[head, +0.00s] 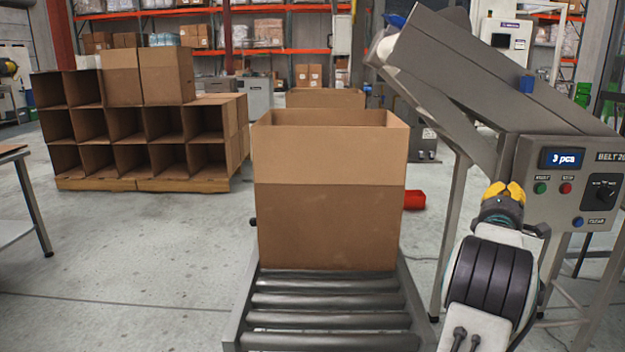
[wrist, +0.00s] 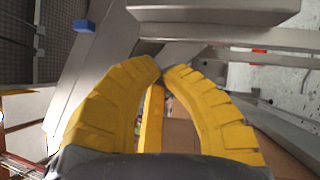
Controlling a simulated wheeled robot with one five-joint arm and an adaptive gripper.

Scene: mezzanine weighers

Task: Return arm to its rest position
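My gripper (head: 503,188), with yellow ribbed fingers, is at the right in the head view, in front of the grey control panel (head: 565,215) of the conveyor weigher. In the wrist view the two fingers of my gripper (wrist: 162,68) curve together and their tips come together, with nothing held between them. The panel display reads "3 pcs". My white and black arm stands below the gripper at the lower right of the head view.
An open cardboard box (head: 330,225) stands on a roller conveyor (head: 325,318) left of my arm. The inclined belt (head: 480,75) rises behind my gripper. Stacked open boxes (head: 125,140) stand at the left. A red bin (head: 414,199) is on the floor.

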